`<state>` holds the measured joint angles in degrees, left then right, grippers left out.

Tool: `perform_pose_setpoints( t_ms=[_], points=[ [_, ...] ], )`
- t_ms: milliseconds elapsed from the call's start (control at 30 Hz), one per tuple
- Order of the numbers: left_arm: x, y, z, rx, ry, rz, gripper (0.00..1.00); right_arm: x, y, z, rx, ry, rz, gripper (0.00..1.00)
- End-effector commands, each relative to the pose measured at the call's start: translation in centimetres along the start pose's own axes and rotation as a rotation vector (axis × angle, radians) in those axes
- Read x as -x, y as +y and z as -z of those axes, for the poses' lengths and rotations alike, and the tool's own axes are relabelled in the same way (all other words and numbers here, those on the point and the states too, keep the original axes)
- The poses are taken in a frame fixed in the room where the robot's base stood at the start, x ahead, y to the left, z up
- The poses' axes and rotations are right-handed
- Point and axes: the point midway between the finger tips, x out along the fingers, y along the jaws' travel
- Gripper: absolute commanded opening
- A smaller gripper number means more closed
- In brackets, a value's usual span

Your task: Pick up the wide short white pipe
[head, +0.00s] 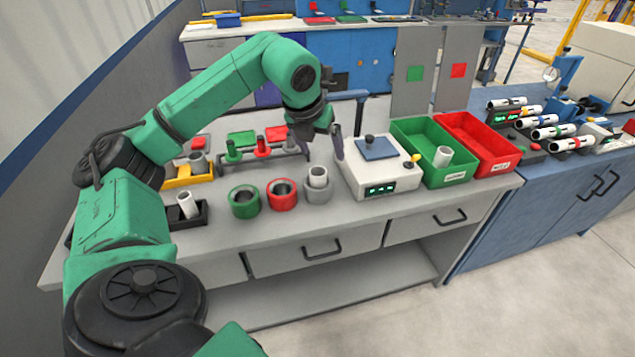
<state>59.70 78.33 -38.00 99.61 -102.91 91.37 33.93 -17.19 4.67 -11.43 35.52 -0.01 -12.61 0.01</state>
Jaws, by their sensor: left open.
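Several white pipes are in view, and I cannot tell for sure which is the wide short one. One white pipe (318,177) stands upright in the grey ring holder (317,195) on the bench. Another white pipe (187,204) stands slightly tilted in a black tray (203,218) at the left. A third short white pipe (442,157) is in the green bin (411,135). My left gripper (323,149) is open and empty, pointing down just above the pipe in the grey ring holder, apart from it. My right gripper is out of view.
A green ring (244,203) and a red ring (281,196) stand left of the grey one. A white device (388,180) with a green display is close on the right. A red bin (497,160) is beyond the green one. A rack with green and red pieces (262,148) stands behind.

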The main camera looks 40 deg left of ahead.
Motion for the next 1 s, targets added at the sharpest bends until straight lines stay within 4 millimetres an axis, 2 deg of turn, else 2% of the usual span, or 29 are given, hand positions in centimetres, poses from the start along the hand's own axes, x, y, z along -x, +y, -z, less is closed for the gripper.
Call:
perform_pose_setpoints(
  t_ms=[33, 100, 167, 400, 667, 800, 1000],
  points=[
    [0.5, 1.8, -0.1, 0.030, 0.005, -0.056, 0.93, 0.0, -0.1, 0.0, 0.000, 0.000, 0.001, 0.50],
    [0.4, 3.0, 0.0, 0.049, 0.015, -0.093, 0.93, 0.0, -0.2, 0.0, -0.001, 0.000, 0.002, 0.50],
    [-0.5, 3.1, 0.0, 0.050, 0.019, -0.098, 0.93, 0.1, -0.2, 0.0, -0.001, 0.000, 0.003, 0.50],
    [-6.4, 3.5, 0.1, 0.044, 0.020, -0.092, 0.93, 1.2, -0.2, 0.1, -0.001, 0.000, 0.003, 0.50],
    [-10.1, 3.7, -0.3, 0.044, 0.018, -0.088, 0.93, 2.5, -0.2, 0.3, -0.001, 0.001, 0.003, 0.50],
    [-12.9, 4.0, -0.4, 0.043, 0.019, -0.088, 0.93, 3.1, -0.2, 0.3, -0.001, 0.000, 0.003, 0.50],
    [-13.8, 4.0, -0.4, 0.042, 0.015, -0.088, 0.93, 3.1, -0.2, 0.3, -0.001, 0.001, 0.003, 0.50]
  ],
)
